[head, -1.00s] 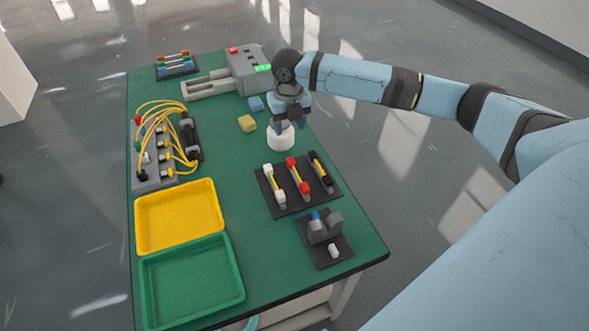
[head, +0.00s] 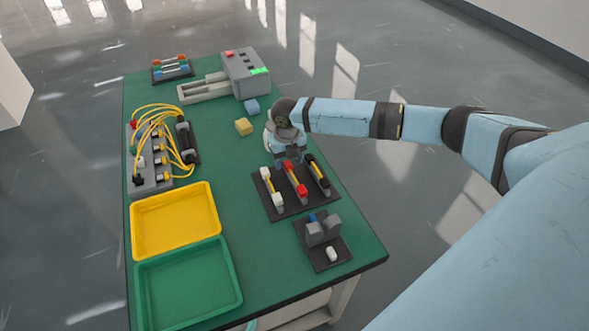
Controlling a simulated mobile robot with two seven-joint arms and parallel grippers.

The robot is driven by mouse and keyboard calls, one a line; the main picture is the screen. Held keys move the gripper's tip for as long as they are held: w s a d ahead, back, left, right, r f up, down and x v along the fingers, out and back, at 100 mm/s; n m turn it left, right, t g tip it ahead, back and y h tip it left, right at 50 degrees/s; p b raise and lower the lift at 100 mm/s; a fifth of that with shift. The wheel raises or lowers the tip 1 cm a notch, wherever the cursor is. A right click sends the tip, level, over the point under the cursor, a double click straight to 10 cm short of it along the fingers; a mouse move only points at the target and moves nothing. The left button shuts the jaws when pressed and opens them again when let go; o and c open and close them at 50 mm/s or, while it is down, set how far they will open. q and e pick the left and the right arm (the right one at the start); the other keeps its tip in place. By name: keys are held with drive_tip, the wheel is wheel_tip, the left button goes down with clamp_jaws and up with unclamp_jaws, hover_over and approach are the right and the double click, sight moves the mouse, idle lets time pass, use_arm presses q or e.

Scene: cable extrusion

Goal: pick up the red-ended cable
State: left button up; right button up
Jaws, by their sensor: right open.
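The red-ended cable (head: 295,179) is a short yellow cable with red ends. It lies in the middle of a dark rack (head: 291,208), between a white-ended cable (head: 272,187) on its left and a black-ended cable (head: 318,174) on its right. My right gripper (head: 291,162) is open, pointing down at the far end of the red-ended cable. It partly covers that far end, and I cannot tell whether the fingers touch it. My left gripper is not in view.
A grey fixture (head: 320,232) stands in front of the rack. A yellow tray (head: 165,248) and a green tray (head: 150,318) lie at the left. The green table (head: 225,180) is clear between trays and rack.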

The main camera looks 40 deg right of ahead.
drive_tip(key=shift+f, duration=0.5)
clamp_jaws()
drive_tip(key=shift+r, duration=0.15)
